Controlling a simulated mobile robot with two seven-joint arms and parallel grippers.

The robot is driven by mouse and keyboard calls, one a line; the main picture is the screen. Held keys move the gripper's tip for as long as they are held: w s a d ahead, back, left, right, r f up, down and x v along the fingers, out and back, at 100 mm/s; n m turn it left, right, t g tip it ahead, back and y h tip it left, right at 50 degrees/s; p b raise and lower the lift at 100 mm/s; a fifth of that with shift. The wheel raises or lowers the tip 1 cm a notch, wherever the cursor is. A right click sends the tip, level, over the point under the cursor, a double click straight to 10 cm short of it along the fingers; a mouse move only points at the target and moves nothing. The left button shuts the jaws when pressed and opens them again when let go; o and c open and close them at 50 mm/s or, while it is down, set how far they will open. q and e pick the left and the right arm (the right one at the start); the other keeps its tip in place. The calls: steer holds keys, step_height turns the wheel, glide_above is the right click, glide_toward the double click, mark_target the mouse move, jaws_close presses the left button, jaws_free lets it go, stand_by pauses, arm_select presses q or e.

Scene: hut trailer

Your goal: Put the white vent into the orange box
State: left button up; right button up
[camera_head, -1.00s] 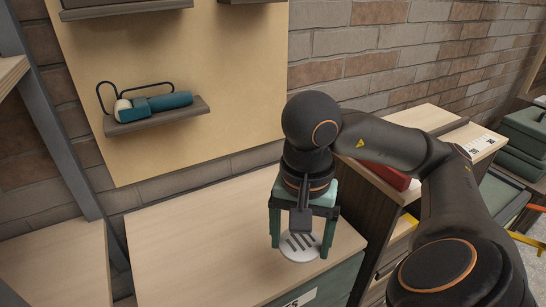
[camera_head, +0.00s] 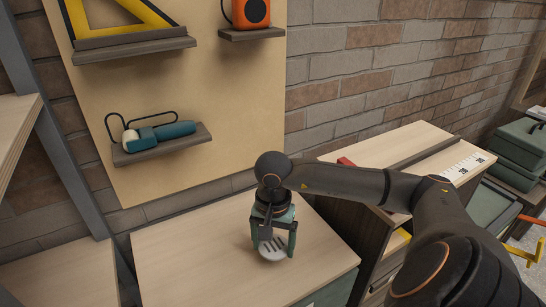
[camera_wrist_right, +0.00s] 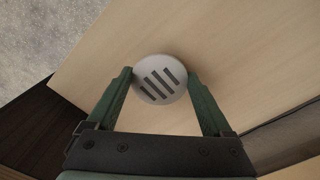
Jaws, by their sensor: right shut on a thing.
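The white vent (camera_head: 272,251) is a round, flat disc with several dark slots. My right gripper (camera_head: 273,246) points down over the wooden bench top with its green fingers on both sides of the vent. In the right wrist view, the vent (camera_wrist_right: 160,79) sits between the fingertips (camera_wrist_right: 160,76), which touch its edges. I cannot tell whether the vent rests on the bench or is just above it. I cannot make out an orange box for certain; an orange object with a black round front (camera_head: 250,13) stands on a small upper shelf. My left gripper is not in view.
The bench top (camera_head: 185,265) is otherwise clear. Above it, a wall board holds a shelf with a teal tool (camera_head: 165,132) and a shelf with a yellow triangle (camera_head: 122,14). A taller cabinet (camera_head: 385,145) stands right of the bench. Green cases (camera_head: 520,145) sit farther right.

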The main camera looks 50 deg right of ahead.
mark_target(273, 246)
steer(key=shift+w+f, duration=0.1)
steer(key=shift+f, duration=1.5)
steer(key=shift+f, duration=0.2)
steer(key=o, duration=1.2)
steer(key=shift+o, duration=0.2)
step_height(273, 246, up, 12)
steer(key=shift+r, duration=0.1)
